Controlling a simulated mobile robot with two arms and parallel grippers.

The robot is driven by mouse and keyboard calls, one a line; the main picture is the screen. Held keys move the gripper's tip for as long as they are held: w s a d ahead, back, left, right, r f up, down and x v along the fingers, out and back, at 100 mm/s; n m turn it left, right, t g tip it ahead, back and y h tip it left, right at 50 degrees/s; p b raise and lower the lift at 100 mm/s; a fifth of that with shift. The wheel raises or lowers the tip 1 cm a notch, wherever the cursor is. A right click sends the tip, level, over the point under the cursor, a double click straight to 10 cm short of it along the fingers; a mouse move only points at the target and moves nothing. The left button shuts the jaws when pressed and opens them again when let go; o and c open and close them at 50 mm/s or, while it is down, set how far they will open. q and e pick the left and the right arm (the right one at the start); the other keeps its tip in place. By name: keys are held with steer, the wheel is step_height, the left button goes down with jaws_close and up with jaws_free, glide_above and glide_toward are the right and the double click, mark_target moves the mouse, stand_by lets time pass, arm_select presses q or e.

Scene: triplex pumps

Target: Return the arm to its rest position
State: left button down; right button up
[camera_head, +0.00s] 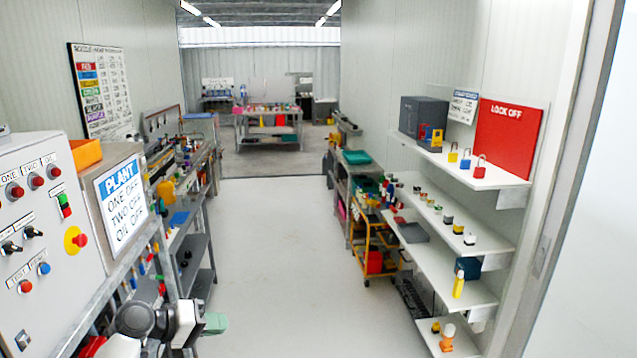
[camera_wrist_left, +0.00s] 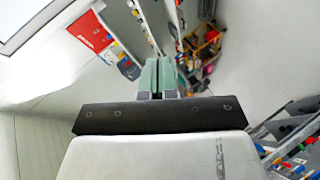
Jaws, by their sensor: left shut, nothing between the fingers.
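My left gripper (camera_head: 214,323) shows at the bottom left of the head view, with its green fingertips pointing right over the pale floor. In the left wrist view its two green fingers (camera_wrist_left: 158,76) lie side by side and closed, with nothing between them. My left arm comes in low, beside the control panel and bench on the left. The gripper appears to be in free air, apart from the shelves. My right gripper is not in these views.
A grey control panel (camera_head: 40,240) with buttons and a "PLANT" sign (camera_head: 121,200) stand close on the left. White shelves (camera_head: 440,262) with padlocks and small parts line the right, beside a yellow cart (camera_head: 378,245). The aisle floor (camera_head: 275,240) between is clear.

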arm_select(q)
steer(key=w+a+t+y, duration=0.5)
steer(key=w+a+y, duration=0.1)
steer(key=w+a+r+m+t+y, duration=0.2)
steer(key=a+r+m+t+y, duration=0.3)
steer(key=a+r+t+y, duration=0.25)
steer(key=s+d+f+g+h+b, duration=0.1)
steer(key=s+f+g+b, duration=0.15)
steer(key=f, duration=1.25)
steer(key=s+d+f+g+b, duration=0.1)
steer(key=s+f+g+b, duration=0.2)
steer(key=f, duration=1.1)
steer(key=s+d+f+g+b, duration=0.1)
steer(key=s+f+g, duration=0.1)
steer(key=s+f, duration=0.7)
steer(key=s+d+f+g+b, duration=0.15)
steer(key=s+f, duration=0.45)
steer(key=f, duration=0.7)
steer(key=s+d+f+g+b, duration=0.2)
steer(key=s+f, duration=0.6)
steer(key=s, duration=0.6)
steer(key=s+d+f+g+h+b, duration=0.1)
steer(key=s+f+g, duration=0.3)
steer(key=s+f, duration=0.4)
steer(key=s+d+f+g+b, duration=0.3)
steer(key=s+f, duration=0.5)
steer(key=s, duration=1.2)
steer(key=shift+d+f, duration=0.25)
steer(key=shift+d, duration=0.15)
steer(key=shift+g, duration=0.25)
